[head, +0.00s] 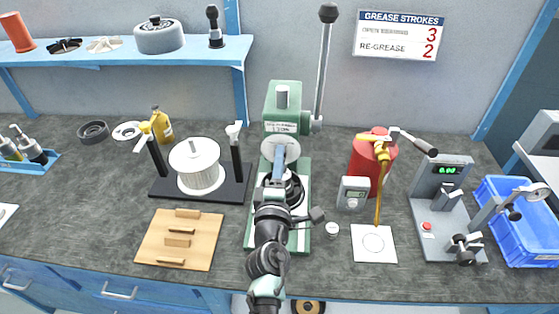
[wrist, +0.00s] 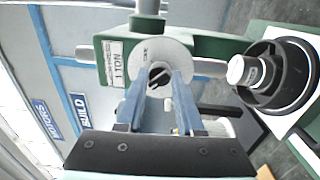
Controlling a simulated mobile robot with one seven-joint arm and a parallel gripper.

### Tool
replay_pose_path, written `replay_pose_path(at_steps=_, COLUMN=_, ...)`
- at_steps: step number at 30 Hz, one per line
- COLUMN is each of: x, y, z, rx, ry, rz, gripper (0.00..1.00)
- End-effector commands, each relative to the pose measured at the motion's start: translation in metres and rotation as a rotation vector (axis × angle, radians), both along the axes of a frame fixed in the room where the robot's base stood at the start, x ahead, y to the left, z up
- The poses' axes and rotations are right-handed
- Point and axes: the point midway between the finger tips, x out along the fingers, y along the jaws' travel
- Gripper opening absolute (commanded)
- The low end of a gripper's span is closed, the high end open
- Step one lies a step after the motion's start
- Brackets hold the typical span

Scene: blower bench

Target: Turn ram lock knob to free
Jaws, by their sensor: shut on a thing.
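The green arbor press (head: 284,95) stands at the back middle of the bench, with a long lever on its right. A pale round dial plate (head: 290,149) sits on its front; the wrist view shows it (wrist: 172,50) beside the "1 TON" label. The ram lock knob (wrist: 158,72) is a small dark knob with a light pointer line at the plate's centre. My gripper (wrist: 159,80) has its two blue fingers on either side of the knob, shut on it. In the head view my gripper (head: 279,158) hides the knob. The dial's markings are too small to read.
The press ram and a black ring-shaped part (wrist: 275,75) lie close to the right of my fingers in the wrist view.

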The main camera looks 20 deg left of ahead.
Motion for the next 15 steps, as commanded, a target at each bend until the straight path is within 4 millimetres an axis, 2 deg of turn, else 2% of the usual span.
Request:
replay_pose_path(at_steps=12, x=-0.0005, y=0.0002, z=-0.0019, rx=-0.012, ry=0.000, rz=-0.001, gripper=0.00)
replay_pose_path(at_steps=13, x=-0.0004, y=0.0001, z=-0.0019, rx=-0.012, ry=0.000, rz=-0.001, gripper=0.40)
replay_pose_path(at_steps=15, x=-0.0003, y=0.0001, z=-0.0017, rx=-0.012, ry=0.000, rz=-0.001, gripper=0.52)
